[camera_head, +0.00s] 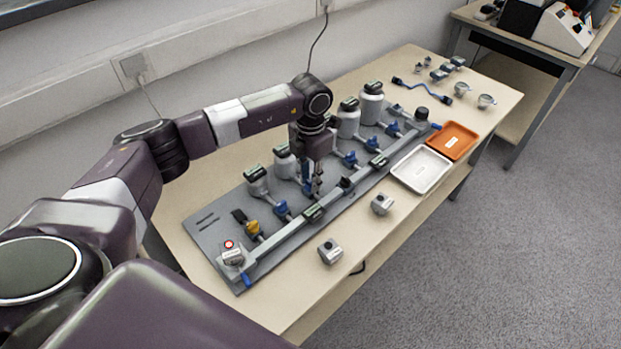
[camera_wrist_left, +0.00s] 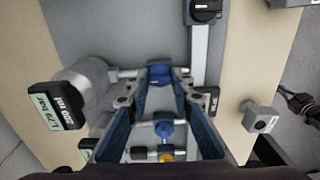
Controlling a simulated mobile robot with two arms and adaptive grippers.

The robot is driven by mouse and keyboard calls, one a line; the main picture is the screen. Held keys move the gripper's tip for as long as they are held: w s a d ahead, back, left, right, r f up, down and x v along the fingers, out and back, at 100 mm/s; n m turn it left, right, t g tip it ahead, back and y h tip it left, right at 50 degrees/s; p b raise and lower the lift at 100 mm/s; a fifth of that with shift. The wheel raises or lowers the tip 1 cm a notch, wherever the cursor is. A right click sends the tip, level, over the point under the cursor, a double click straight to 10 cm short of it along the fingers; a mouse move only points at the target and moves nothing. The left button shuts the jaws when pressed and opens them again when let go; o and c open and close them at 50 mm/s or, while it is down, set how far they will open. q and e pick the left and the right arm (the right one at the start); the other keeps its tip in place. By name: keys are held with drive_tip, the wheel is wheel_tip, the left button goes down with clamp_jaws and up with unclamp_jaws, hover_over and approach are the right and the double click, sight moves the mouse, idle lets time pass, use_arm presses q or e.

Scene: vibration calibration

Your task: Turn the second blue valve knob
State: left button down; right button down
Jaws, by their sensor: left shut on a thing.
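A row of blue valve knobs runs along the grey board. The first blue knob (camera_head: 282,209) is bare, near a yellow knob (camera_head: 254,228). My left gripper (camera_head: 316,192) points down at the second blue valve knob (camera_head: 308,188), which it partly hides. In the left wrist view, the fingers of my left gripper (camera_wrist_left: 158,76) are closed around this second knob (camera_wrist_left: 159,80). The first knob (camera_wrist_left: 164,130) and the yellow knob (camera_wrist_left: 166,153) show between the fingers. Two further blue knobs, the third (camera_head: 350,158) and fourth (camera_head: 393,129), are free. My right gripper is not seen.
Grey bottles with gauges, one (camera_head: 257,182) nearest, stand behind the knobs on the grey board (camera_head: 205,232). A grey pipe (camera_head: 284,246) runs in front. A white tray (camera_head: 421,168), an orange tray (camera_head: 453,140) and small grey boxes (camera_head: 330,251) lie along the table's front side.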

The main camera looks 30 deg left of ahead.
sight(310, 183)
use_arm(q)
drive_tip(key=c, duration=1.7)
unclamp_jaws()
drive_tip(key=shift+r, duration=0.1)
drive_tip(key=shift+r, duration=0.1)
wheel_tip(310, 183, up, 12)
drive_tip(key=shift+f, duration=0.1)
drive_tip(key=shift+f, duration=0.1)
